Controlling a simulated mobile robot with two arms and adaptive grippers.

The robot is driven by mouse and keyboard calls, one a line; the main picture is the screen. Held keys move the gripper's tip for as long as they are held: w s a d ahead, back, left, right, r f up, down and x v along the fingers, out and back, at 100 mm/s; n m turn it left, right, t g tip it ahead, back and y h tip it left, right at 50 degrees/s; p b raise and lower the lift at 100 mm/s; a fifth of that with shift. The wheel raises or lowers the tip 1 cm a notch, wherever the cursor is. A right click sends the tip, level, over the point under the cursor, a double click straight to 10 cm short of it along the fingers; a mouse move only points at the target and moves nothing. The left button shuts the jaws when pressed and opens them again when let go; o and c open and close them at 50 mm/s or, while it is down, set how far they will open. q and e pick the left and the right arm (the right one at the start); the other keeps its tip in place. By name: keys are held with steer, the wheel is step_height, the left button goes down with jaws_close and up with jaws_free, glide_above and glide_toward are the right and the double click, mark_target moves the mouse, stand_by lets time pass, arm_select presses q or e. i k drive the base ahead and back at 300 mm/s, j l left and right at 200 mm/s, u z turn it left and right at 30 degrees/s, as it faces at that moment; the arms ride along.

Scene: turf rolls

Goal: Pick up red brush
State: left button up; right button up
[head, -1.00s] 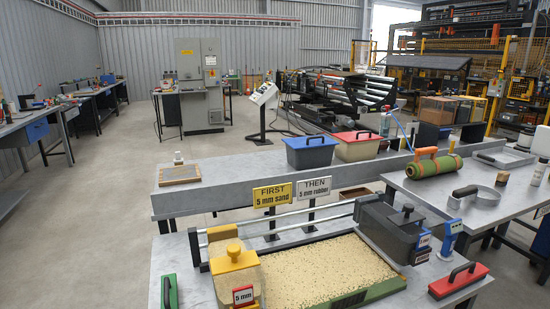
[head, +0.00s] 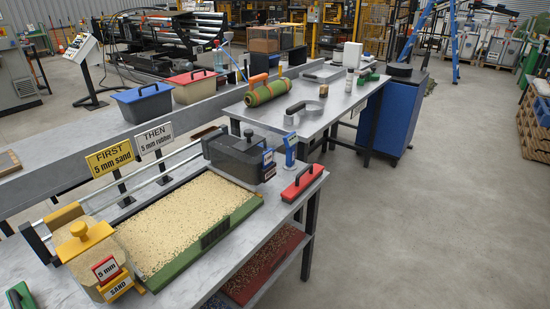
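Neither of my grippers is in the head view.
A yellow sand box (head: 92,255) and a dark grey box (head: 238,155) stand at the ends of the tray. A blue and white tool (head: 290,149) stands behind the brush. A second table (head: 335,113) holds a green roll (head: 267,92). Open floor (head: 430,220) lies to the right.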

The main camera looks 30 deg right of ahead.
mark_target(308, 176)
steer(key=z, duration=1.15)
